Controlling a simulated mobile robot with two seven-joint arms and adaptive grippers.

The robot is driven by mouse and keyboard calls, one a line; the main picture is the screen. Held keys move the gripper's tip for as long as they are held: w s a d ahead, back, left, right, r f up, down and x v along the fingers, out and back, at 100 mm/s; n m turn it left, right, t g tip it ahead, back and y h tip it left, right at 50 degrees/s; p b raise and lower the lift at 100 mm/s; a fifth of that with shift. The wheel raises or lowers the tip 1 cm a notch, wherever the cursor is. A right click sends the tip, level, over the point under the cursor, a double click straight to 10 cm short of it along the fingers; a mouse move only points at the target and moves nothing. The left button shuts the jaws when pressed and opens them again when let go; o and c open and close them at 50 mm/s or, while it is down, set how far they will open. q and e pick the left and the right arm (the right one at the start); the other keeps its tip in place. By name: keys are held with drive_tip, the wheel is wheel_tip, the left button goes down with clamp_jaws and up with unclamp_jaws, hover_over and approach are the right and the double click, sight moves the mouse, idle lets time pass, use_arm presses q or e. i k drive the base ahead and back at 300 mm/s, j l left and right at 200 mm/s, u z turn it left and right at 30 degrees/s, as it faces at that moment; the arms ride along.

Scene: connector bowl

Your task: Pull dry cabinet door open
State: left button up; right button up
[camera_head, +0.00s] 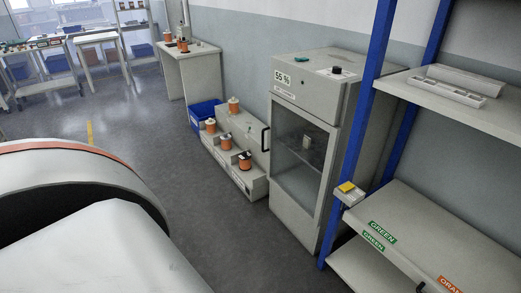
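The dry cabinet (338,82) stands against the wall right of the middle, with a "55 %" label and a dark knob on top. Its glass-paned door (298,160) appears closed on its front. A dark vertical handle (264,139) sits at the door's left edge. Large white and orange parts of my own arm fill the lower left. Neither gripper shows in this view, and nothing of mine touches the cabinet.
A blue-post shelf (367,95) with a white tray (455,86) and green and orange labels stands close right of the cabinet. A stepped stand (243,181) with several orange spools and a blue bin (203,112) are left of it. Grey floor (150,115) is clear in front.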

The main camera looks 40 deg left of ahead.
sight(334, 131)
drive_tip(key=u, duration=1.2)
drive_tip(key=i+j, duration=0.75)
drive_tip(key=i+j+u, duration=0.15)
drive_tip(key=i+j, duration=0.6)
drive_tip(key=i, duration=0.2)
